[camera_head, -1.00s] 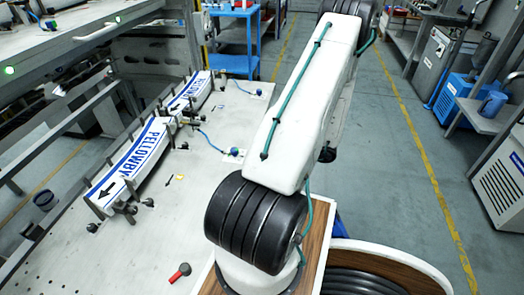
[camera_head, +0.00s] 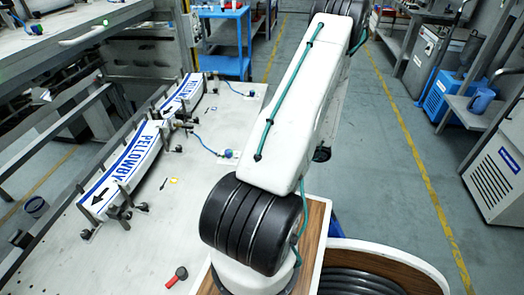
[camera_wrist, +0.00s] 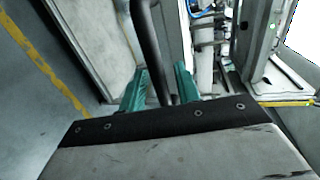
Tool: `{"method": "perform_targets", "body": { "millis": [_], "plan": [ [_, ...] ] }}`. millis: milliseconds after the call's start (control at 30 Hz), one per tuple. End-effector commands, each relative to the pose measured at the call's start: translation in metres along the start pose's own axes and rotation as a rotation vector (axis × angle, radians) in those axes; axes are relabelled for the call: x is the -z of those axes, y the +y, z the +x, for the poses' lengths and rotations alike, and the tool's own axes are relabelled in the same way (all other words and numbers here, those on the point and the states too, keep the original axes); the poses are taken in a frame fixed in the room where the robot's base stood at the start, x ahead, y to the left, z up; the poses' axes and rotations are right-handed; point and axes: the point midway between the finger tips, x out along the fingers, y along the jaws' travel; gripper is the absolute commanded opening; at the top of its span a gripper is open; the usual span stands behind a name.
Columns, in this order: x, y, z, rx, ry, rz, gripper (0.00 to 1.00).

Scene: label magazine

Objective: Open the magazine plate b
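The label magazine stands on a pale table at the left in the head view. It holds a near stack of white labels with blue PELLOWBY print (camera_head: 124,168) and a far stack (camera_head: 184,92), between metal posts and brackets. I cannot tell which part is plate b. My gripper (camera_wrist: 158,74) shows in the wrist view as two teal fingers, apart. A dark bar (camera_wrist: 149,45) runs between them in the picture; I see no grip on it. The fingers are out of sight in the head view, where my white arm reaches away to the upper right.
A red-handled item (camera_head: 176,276) lies near the table's front edge. A blue cart (camera_head: 224,38) stands beyond the table. A grey machine (camera_head: 495,182) and a bench with a blue jug (camera_head: 481,100) stand at the right. The floor between is clear.

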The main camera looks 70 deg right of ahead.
Motion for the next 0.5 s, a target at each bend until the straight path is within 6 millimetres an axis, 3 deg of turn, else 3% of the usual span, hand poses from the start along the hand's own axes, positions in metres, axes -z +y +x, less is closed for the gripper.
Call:
{"method": "perform_targets", "body": {
  "millis": [300, 500],
  "plan": [
    [0.001, 0.0, -0.052, -0.001, 0.006, -0.002, 0.33],
    [0.001, 0.0, -0.072, -0.002, 0.003, -0.001, 0.33]
  ]
}}
